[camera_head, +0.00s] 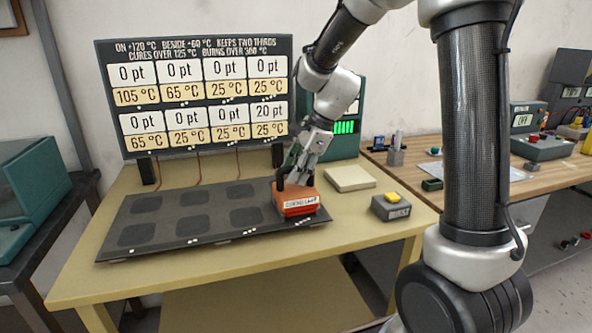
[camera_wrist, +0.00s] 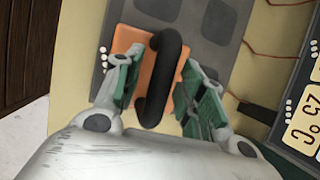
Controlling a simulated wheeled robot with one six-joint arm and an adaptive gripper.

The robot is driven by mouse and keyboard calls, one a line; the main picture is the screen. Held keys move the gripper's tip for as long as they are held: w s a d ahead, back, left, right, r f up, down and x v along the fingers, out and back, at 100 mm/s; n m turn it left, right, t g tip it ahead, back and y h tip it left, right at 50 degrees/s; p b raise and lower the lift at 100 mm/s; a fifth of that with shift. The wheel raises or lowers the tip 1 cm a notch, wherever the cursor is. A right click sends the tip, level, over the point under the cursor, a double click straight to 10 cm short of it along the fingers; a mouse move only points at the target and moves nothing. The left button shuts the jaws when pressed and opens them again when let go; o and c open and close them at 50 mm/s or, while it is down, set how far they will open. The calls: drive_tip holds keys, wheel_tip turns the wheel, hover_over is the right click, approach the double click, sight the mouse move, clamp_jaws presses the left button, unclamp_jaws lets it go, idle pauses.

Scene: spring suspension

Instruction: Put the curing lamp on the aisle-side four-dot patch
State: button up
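The curing lamp (camera_head: 298,203) is an orange box with a black handle, at the right end of the dark mat (camera_head: 120,250), by the near-edge dot marks. It hides the patch below it. In the wrist view the orange top (camera_wrist: 125,40) and black handle (camera_wrist: 170,60) lie between my fingers. My gripper (camera_head: 297,175) is down at the handle; in the wrist view its green-padded fingers (camera_wrist: 162,85) stand apart on either side, with gaps visible. Dot marks (camera_head: 306,223) show at the mat's near edge, beside the lamp.
A board (camera_head: 195,95) behind the mat shows point and temperature panels; the bottom-right panel reads 20 pt, 25 °C. A pale flat block (camera_head: 350,178) and a grey box with a yellow button (camera_head: 391,206) stand right of the mat. The other visible patches are bare.

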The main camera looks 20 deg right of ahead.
drive_tip(key=shift+r, duration=0.1)
drive_tip(key=v, duration=1.2)
drive_tip(key=s+d+f+n+t+h, duration=0.1)
drive_tip(key=s+d+n+h, duration=0.1)
drive_tip(key=s+d+n, duration=0.3)
drive_tip(key=s+d+n+t+h, duration=0.1)
drive_tip(key=s+d+n, duration=0.4)
drive_tip(key=s+n, duration=0.7)
drive_tip(key=s+h, duration=0.1)
drive_tip(key=s, duration=0.6)
drive_tip(key=shift+f+n+h, duration=0.3)
drive_tip(key=shift+f, duration=0.1)
